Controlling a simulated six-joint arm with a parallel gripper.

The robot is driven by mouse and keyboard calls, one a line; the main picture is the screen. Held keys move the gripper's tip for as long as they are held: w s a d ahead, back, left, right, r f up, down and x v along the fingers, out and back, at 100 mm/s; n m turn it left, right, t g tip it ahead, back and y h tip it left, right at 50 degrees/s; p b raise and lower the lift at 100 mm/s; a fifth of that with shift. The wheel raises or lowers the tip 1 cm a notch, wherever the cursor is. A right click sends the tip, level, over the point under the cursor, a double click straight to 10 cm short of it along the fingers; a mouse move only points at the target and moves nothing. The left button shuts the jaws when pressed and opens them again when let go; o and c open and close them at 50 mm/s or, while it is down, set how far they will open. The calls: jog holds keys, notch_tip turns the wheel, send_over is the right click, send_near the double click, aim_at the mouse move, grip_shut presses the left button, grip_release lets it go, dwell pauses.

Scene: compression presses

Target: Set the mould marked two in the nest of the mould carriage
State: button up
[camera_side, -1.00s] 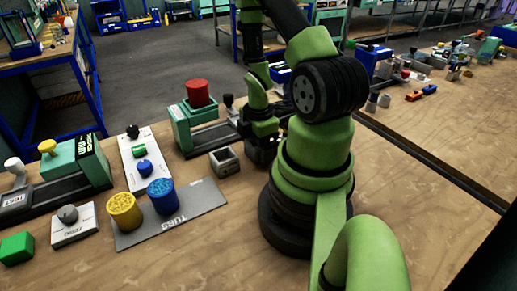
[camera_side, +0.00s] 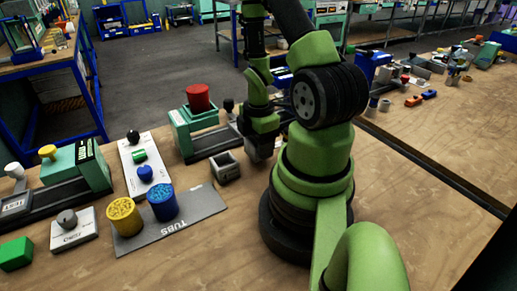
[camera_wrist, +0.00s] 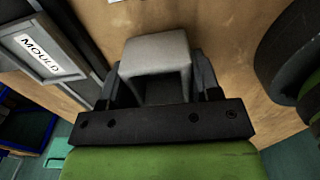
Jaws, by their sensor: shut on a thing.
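My gripper (camera_side: 262,138) is shut on a light grey block-shaped mould (camera_wrist: 157,54), which shows between the fingers in the wrist view. In the side view the held mould (camera_side: 263,150) is partly hidden behind my arm; it appears just above the bench. No number can be read on it. The mould carriage (camera_side: 212,141) is the dark slide before the teal press with the red top (camera_side: 198,97), left of my gripper. In the wrist view a plate labelled MOULD (camera_wrist: 42,54) lies at the left. The nest cannot be made out clearly.
An open grey box-shaped mould (camera_side: 226,167) stands on the bench between the carriage and my arm's base. The TUBS mat (camera_side: 195,212) with a yellow tub (camera_side: 124,216) and a blue tub (camera_side: 163,202) lies nearer.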

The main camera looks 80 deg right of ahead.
notch_tip(320, 180, up, 7)
jog(key=shift+f, duration=0.15)
jog(key=shift+d+r, duration=0.1)
jog(key=shift+r, duration=0.2)
jog(key=shift+w+d+r+m, duration=0.15)
jog(key=shift+w+d+m, duration=0.05)
jog(key=shift+m, duration=0.2)
jog(key=w+d+m, duration=0.6)
jog(key=d+m, duration=0.4)
jog(key=m, duration=0.7)
jog(key=shift+w+d, duration=0.15)
jog(key=shift+w, duration=0.05)
jog(key=shift+f, duration=2.9)
